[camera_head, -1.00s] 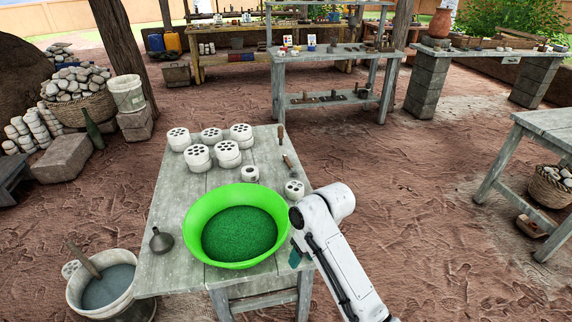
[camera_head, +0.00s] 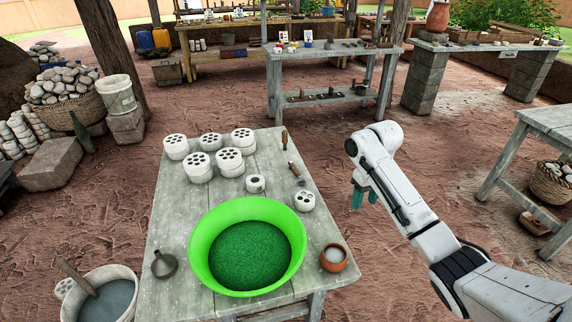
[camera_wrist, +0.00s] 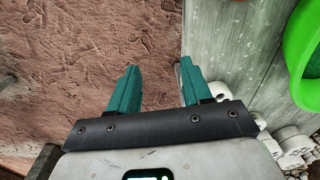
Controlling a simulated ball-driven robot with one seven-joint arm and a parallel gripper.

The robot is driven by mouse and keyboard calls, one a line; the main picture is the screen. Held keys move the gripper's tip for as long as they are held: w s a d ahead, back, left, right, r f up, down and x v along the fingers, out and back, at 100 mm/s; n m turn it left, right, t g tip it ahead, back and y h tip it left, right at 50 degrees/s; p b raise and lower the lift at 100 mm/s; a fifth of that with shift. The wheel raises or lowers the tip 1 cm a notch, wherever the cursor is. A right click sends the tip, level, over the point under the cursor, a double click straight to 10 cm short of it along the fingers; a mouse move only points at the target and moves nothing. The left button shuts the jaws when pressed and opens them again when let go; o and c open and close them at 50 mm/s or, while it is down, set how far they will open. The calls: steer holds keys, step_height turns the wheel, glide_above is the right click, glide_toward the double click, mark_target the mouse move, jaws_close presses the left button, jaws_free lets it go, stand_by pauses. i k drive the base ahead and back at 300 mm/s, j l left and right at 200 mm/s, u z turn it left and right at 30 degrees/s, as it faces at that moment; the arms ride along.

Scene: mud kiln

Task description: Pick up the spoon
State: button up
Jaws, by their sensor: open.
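Two small wooden-handled tools lie at the right edge of the grey work table (camera_head: 180,225) in the head view. The far one (camera_head: 284,139) is mostly a brown handle. The nearer one (camera_head: 296,172) has a wooden handle and a dull metal end. They are too small to tell which, if either, is the spoon. My gripper (camera_head: 364,196) is open and empty, beyond the table's right edge and apart from both tools. In the wrist view its teal fingers (camera_wrist: 158,80) are spread over bare ground beside the table plank. No spoon shows there.
A large green bowl (camera_head: 203,255) of green grains fills the table's front, with a clay pot (camera_head: 334,258) to its right. Several white perforated cylinders (camera_head: 229,162) stand at the back. A funnel (camera_head: 164,264) is front left. Open ground lies right of the table.

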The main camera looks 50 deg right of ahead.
mark_target(301, 181)
steer(key=i+l, duration=0.15)
steer(key=i, duration=0.4)
steer(key=i+l, duration=0.1)
steer(key=i, duration=0.5)
